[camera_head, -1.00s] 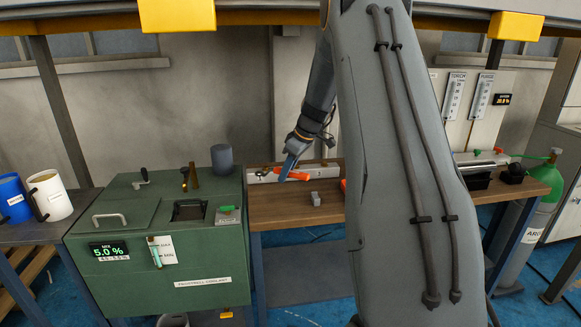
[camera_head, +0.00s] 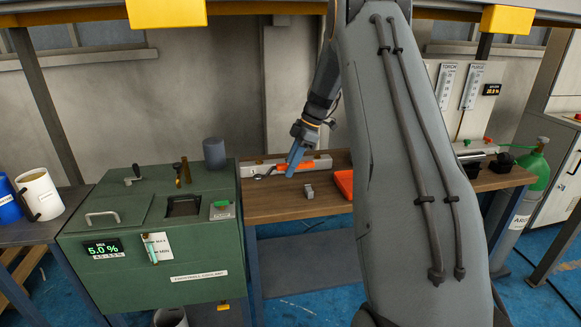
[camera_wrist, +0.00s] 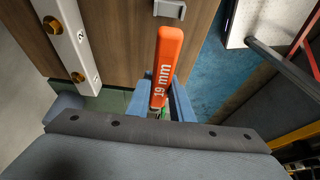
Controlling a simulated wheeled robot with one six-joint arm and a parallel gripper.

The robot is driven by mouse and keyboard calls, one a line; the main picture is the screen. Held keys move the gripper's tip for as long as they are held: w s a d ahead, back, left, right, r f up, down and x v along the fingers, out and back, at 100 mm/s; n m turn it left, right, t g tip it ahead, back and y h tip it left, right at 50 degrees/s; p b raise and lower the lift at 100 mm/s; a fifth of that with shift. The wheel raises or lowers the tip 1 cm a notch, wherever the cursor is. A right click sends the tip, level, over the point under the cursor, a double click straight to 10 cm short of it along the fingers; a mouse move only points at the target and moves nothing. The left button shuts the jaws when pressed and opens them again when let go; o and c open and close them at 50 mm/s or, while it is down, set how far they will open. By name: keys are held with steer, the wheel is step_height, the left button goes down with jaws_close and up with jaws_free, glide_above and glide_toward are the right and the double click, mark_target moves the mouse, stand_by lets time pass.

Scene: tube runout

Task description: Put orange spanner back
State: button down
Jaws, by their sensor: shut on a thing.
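The orange spanner (camera_wrist: 165,68), its handle marked "19 mm", is between the blue fingers of my gripper (camera_wrist: 160,105) in the wrist view. In the head view my gripper (camera_head: 292,160) is over the bench, in front of the pale bar. The pale bar (camera_head: 322,160) lies along the back of the bench. In the wrist view the bar (camera_wrist: 62,12) carries brass pegs and a number label, left of and apart from the spanner. The spanner's jaw is hidden in the wrist view.
The wooden bench (camera_head: 280,207) holds a small grey notched block (camera_head: 309,191) and an orange-red tray (camera_head: 344,184), partly behind my arm. A green coolant machine (camera_head: 150,235) stands at the left. A green gas cylinder (camera_head: 535,170) stands at the right. The bench front is clear.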

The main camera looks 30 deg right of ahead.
mark_target(301, 168)
steer(key=shift+f+b, duration=1.75)
steer(key=shift+f, duration=1.8)
steer(key=shift+f+b, duration=0.55)
steer(key=shift+f, duration=0.45)
steer(key=c, duration=1)
jaws_free()
steer(key=shift+r, duration=0.1)
steer(key=shift+p+v, duration=1.1)
steer(key=shift+v, duration=1.8)
